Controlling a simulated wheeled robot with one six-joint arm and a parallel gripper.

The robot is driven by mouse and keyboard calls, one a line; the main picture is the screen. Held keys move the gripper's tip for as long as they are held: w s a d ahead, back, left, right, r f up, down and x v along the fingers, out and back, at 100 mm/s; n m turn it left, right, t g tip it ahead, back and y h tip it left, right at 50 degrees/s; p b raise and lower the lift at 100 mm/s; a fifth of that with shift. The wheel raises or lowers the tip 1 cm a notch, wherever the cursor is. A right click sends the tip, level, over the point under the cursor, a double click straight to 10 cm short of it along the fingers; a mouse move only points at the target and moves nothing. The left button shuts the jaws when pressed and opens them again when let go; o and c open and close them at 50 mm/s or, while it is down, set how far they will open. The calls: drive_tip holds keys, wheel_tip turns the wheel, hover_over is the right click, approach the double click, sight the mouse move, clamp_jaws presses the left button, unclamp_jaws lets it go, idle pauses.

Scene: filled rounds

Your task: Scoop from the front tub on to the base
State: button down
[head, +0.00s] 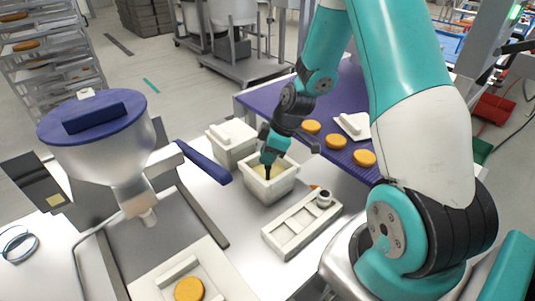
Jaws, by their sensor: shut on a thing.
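The front tub (268,190) is a cream-white open box with pale yellow filling (259,170) inside. My gripper (268,159) is right over it, shut on a dark, thin tool, likely the scoop (267,173), whose lower end is down in the tub. The scoop's tip is hidden, so I cannot tell whether it carries filling. The base, an orange-brown round (189,289), lies on a cream board (150,285) at the bottom of the head view, well left of and nearer than the tub.
A second tub (231,142) with a lid stands behind left. A slotted cream tray (300,226) with a grey knob lies in front. A hopper (100,135) with a blue lid and a blue lever (205,163) stand left. More rounds (337,141) lie on a purple mat.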

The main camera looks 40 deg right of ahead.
drive_tip(key=shift+r+p, duration=3.7)
drive_tip(key=shift+r, duration=1.5)
drive_tip(key=shift+s+f, duration=0.1)
